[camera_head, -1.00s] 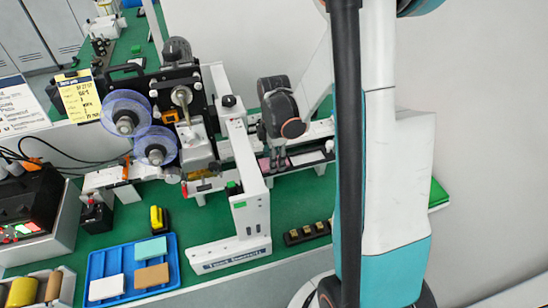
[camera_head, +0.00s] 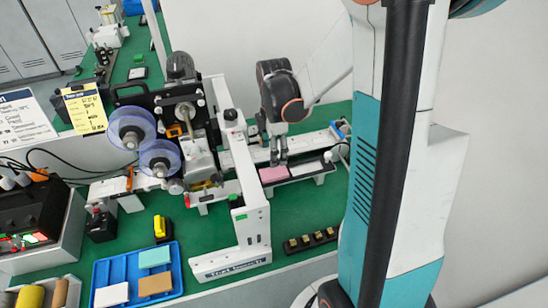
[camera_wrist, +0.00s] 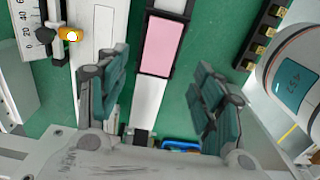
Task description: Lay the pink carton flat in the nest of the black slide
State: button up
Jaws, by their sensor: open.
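The pink carton (camera_head: 273,174) lies flat in the black slide (camera_head: 298,179), on the white rail right of the coder. In the wrist view the pink carton (camera_wrist: 159,46) sits inside the black frame of the slide (camera_wrist: 140,40), its edges roughly parallel to the frame. My gripper (camera_head: 279,158) is above the slide, close behind the carton in the head view. In the wrist view my gripper (camera_wrist: 158,95) has its two fingers wide apart, with nothing between them but the white rail and green bench beneath. The exact height of the fingertips cannot be told.
The coder (camera_head: 185,120) with its purple reels stands left of the slide. A blue tray (camera_head: 175,275) holds several cartons at the front left. A black strip with brass pieces (camera_head: 310,240) lies in front of the slide. Green bench (camera_head: 290,218) is clear between them.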

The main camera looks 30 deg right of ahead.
jog(key=shift+r+p, duration=0.4)
jog(key=shift+r, duration=1.6)
